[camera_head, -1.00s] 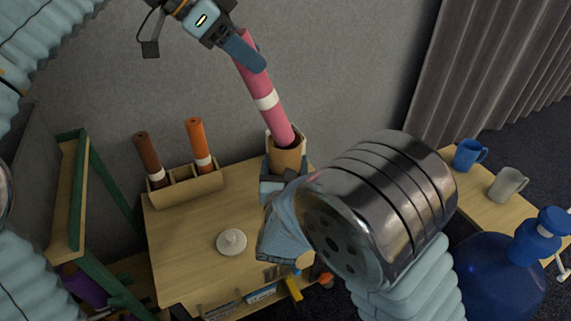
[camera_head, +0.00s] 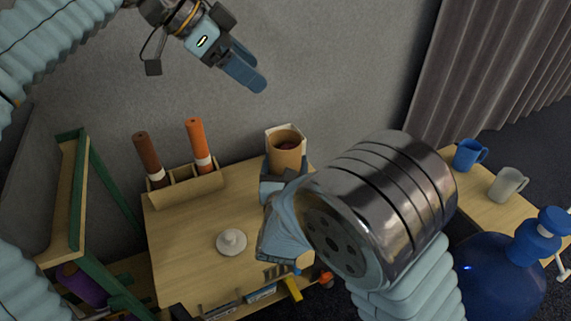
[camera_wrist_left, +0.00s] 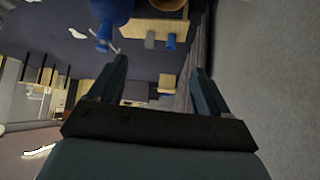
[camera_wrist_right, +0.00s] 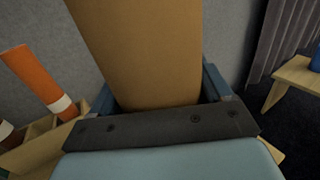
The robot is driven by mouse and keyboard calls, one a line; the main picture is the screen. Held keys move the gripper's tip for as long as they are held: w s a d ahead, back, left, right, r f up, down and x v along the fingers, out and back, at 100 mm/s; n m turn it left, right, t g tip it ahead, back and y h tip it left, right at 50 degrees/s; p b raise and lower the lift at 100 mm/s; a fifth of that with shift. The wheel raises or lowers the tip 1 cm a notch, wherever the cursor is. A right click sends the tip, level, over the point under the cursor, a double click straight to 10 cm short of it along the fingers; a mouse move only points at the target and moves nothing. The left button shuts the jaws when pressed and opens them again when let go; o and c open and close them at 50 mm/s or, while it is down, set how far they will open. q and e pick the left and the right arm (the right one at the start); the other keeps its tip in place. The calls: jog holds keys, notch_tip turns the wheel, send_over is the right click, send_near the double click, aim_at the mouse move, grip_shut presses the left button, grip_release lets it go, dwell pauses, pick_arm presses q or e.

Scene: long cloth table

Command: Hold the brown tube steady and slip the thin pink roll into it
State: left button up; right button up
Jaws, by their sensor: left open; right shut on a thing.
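The brown tube (camera_head: 286,155) stands upright at the back right of the wooden table in the head view. My right gripper (camera_head: 285,180) is shut on its lower part; the tube fills the space between the fingers in the right wrist view (camera_wrist_right: 145,50). The pink roll (camera_head: 287,145) is inside the tube, with only a dark pink end showing down in its mouth. My left gripper (camera_head: 248,75) is open and empty, up and to the left of the tube, with its fingers apart in the left wrist view (camera_wrist_left: 158,80).
A cardboard holder (camera_head: 187,188) with a dark brown roll (camera_head: 149,158) and an orange roll (camera_head: 198,145) stands left of the tube. A white round lid-like thing (camera_head: 231,242) lies on the table (camera_head: 185,250). Blue (camera_head: 468,155) and grey (camera_head: 508,184) mugs stand at the right.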

pick_arm(q)
jog(key=v, duration=1.1)
jog(key=shift+r, duration=0.25)
jog(key=shift+a, duration=0.1)
pick_arm(e)
jog(key=o, duration=1.1)
pick_arm(q)
jog(key=shift+s, duration=0.15)
pick_arm(e)
jog(key=s, duration=0.8)
jog(key=s+a, duration=0.1)
jog(key=s, duration=0.3)
jog(key=shift+s, duration=0.1)
